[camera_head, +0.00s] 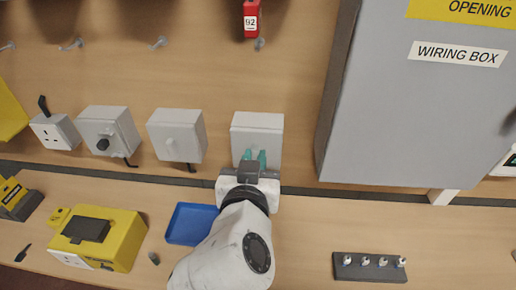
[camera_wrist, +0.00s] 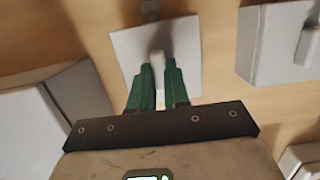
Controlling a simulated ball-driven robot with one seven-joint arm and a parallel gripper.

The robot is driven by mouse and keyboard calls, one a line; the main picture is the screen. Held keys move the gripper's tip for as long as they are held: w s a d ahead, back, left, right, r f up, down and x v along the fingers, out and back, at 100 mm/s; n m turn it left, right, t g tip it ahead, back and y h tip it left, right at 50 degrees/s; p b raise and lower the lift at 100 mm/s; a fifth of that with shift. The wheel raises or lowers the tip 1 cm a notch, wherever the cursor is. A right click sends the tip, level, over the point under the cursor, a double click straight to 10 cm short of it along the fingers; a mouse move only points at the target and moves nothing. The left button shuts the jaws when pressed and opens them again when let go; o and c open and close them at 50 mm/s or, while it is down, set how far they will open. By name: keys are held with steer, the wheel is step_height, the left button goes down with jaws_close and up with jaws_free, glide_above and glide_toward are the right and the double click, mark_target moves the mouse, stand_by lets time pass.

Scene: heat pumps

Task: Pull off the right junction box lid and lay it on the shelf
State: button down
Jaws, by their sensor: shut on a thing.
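The right junction box (camera_head: 258,120) is a pale grey box on the wooden wall, left of the wiring box. Its square white lid (camera_head: 242,141) is on its front side; in the wrist view the lid (camera_wrist: 132,48) faces me with a raised handle (camera_wrist: 157,60) in the middle. My gripper (camera_head: 255,158) has green fingers, shut on this handle; they also show in the wrist view (camera_wrist: 160,85). I cannot tell whether the lid is seated or slightly off the box. The wooden shelf (camera_head: 305,225) runs below the wall.
Two more boxes, a middle one (camera_head: 177,137) and one with a black knob (camera_head: 107,134), are to the left. The large wiring box (camera_head: 415,110) stands out close on the right. A blue tray (camera_head: 190,224), yellow device (camera_head: 115,230) and dark connector strip (camera_head: 352,272) occupy the shelf. Bare wood lies between tray and strip.

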steer(key=s, duration=0.7)
steer(key=shift+a, duration=0.15)
stand_by(0.6)
